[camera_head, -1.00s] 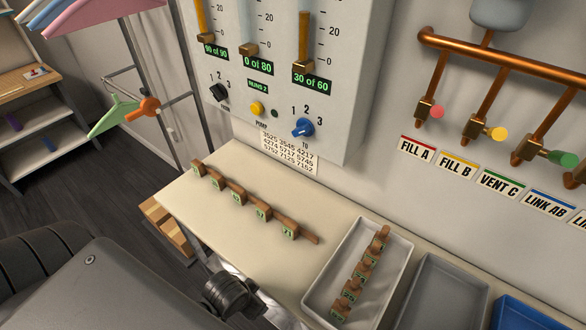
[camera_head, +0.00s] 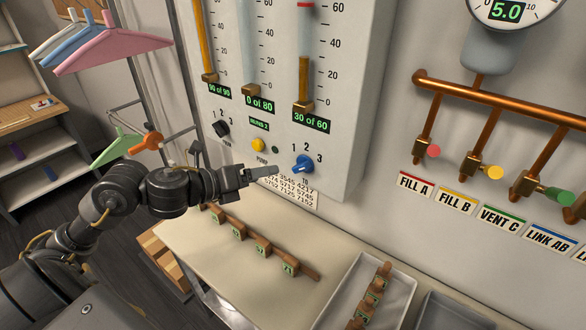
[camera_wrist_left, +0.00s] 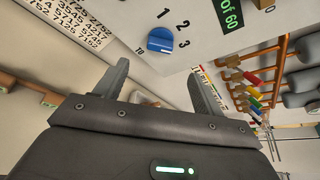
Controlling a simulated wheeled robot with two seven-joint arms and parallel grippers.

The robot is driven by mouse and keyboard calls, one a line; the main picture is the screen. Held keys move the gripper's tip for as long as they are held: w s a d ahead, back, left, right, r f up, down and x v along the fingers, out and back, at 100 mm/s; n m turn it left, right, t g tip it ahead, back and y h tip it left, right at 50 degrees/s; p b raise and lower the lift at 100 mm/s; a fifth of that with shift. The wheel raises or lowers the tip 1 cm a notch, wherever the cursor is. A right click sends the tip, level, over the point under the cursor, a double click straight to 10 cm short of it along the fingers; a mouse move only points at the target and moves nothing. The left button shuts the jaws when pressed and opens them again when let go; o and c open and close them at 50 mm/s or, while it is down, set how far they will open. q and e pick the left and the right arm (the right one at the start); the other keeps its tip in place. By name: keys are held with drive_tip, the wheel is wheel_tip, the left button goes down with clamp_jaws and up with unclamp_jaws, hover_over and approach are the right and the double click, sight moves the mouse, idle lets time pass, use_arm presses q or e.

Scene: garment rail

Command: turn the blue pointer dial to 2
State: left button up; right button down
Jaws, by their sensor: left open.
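The blue pointer dial (camera_head: 303,164) is on the lower front of the light panel, under the numbers 1, 2 and 3. It also shows in the left wrist view (camera_wrist_left: 160,41), ahead of the fingers, with a pale line across its face. I cannot tell for sure which number it points to. My left gripper (camera_head: 262,174) is just left of the dial and slightly below it, apart from it. In the left wrist view its two fingers (camera_wrist_left: 160,82) are spread with nothing between them. My right gripper is not in view.
A yellow pump button (camera_head: 258,145) and a black dial (camera_head: 221,128) sit left of the blue dial. A copper pipe with valves (camera_head: 490,100) runs along the right wall. Below are a bench with wooden tagged pieces (camera_head: 262,248) and a white tray (camera_head: 402,298).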

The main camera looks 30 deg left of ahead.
sight(297, 168)
use_arm(q)
drive_tip(key=b+x, duration=0.5)
drive_tip(key=x, duration=0.6)
drive_tip(key=shift+s, duration=0.1)
drive_tip(key=shift+a, duration=0.1)
drive_tip(key=c, duration=1)
